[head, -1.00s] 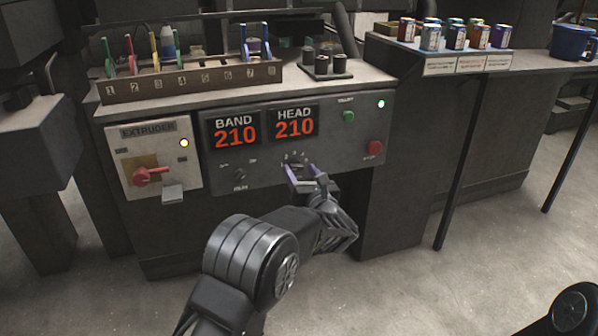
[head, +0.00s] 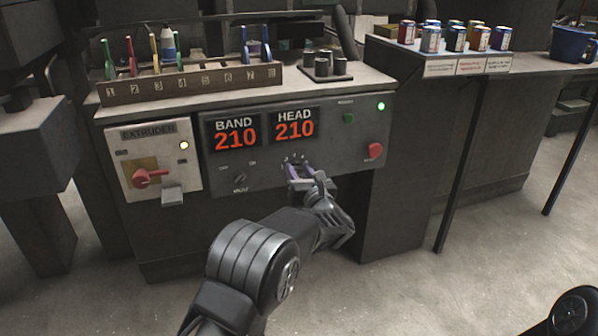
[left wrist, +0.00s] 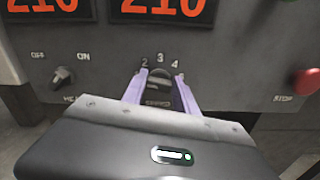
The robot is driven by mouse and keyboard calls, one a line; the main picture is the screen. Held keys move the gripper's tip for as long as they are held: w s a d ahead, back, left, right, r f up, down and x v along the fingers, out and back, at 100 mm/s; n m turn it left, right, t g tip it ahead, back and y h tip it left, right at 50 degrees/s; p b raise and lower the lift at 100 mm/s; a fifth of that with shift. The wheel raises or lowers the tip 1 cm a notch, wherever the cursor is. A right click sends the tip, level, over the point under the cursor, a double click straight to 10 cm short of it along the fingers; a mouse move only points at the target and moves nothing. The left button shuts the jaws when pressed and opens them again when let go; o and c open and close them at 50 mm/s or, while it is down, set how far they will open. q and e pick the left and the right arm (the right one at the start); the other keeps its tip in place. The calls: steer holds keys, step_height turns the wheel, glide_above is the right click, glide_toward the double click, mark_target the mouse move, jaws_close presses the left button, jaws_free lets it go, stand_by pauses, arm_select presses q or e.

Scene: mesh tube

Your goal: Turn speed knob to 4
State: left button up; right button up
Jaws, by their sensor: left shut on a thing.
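The speed knob (left wrist: 158,82) is a dark round knob on the grey control panel, below the printed marks 2, 3 and 4 in the left wrist view. My left gripper (left wrist: 159,88) has its two purple fingers on either side of the knob and is shut on it. In the head view the left gripper (head: 299,172) is at the panel below the HEAD display, and its fingers mostly hide the knob. Which mark the knob points to cannot be told clearly. My right gripper is not in view.
The BAND display (head: 235,133) and HEAD display (head: 295,125) both read 210. A small OFF/ON knob (left wrist: 62,77) is left of the gripper. A red stop button (head: 375,150) and green button (head: 348,118) are to the right. A red rotary switch (head: 147,177) is at far left.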

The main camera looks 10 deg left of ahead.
arm_select(q)
jaws_close()
